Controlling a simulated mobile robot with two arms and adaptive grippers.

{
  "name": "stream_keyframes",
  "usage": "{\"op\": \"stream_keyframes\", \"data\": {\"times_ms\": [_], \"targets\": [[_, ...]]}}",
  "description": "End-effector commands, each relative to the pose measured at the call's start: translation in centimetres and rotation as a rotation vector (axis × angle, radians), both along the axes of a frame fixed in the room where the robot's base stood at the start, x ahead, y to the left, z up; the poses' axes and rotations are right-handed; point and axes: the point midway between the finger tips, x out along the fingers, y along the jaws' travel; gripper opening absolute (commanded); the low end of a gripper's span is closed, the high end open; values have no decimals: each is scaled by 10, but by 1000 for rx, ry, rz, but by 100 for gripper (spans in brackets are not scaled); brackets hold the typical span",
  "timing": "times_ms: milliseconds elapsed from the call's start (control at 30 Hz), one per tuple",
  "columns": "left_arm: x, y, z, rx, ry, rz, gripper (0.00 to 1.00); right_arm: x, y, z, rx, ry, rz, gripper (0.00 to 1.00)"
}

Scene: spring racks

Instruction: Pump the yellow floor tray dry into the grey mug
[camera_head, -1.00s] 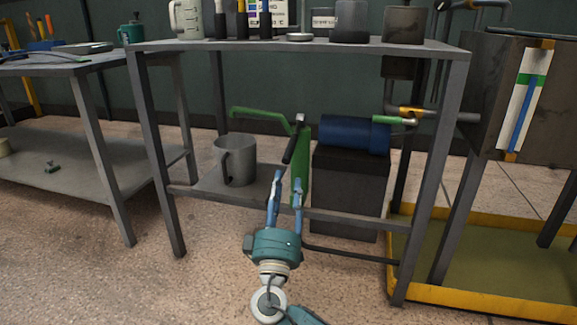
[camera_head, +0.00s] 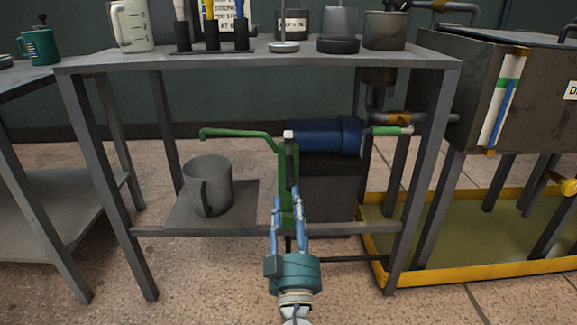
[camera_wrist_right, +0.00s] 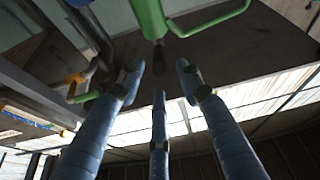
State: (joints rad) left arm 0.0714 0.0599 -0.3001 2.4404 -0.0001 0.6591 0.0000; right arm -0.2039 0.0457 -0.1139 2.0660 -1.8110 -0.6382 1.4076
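The yellow floor tray (camera_head: 470,272) lies at the right, with a dull olive surface inside whose depth I cannot tell. The grey mug (camera_head: 207,186) stands upright on the lower shelf, below and around the end of a green spout (camera_head: 225,133); its contents do not show. The green pump stand (camera_head: 284,160) is right of the mug. Its dark handle (camera_head: 291,166) points down, and its end also shows in the wrist view (camera_wrist_right: 158,58). My right gripper (camera_head: 288,203) is just below the handle, its blue fingers spread around empty space. My left gripper is out of view.
A blue cylinder (camera_head: 322,137) sits on a dark block behind the pump. The rack's front rail (camera_head: 190,230) and right leg (camera_head: 412,200) are close to my arm. A measuring jug (camera_head: 132,25) and cups stand on the top shelf. A dark tank (camera_head: 480,80) is at right.

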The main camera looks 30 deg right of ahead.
Motion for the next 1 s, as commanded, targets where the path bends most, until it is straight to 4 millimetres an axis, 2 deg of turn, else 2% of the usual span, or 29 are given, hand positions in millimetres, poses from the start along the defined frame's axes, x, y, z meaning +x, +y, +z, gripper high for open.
{"op": "stream_keyframes", "data": {"times_ms": [300, 500, 667, 933, 1000], "targets": [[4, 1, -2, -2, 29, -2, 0, 47, -29, 25, 0, -3, -2, 36], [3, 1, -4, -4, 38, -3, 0, 69, -42, 34, -2, -1, -2, 36], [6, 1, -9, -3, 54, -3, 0, 77, -46, 37, -1, 1, -2, 36], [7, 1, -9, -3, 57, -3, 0, 77, -47, 37, -1, 1, -2, 36], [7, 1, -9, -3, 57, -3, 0, 77, -47, 37, -1, 1, -2, 22]]}}
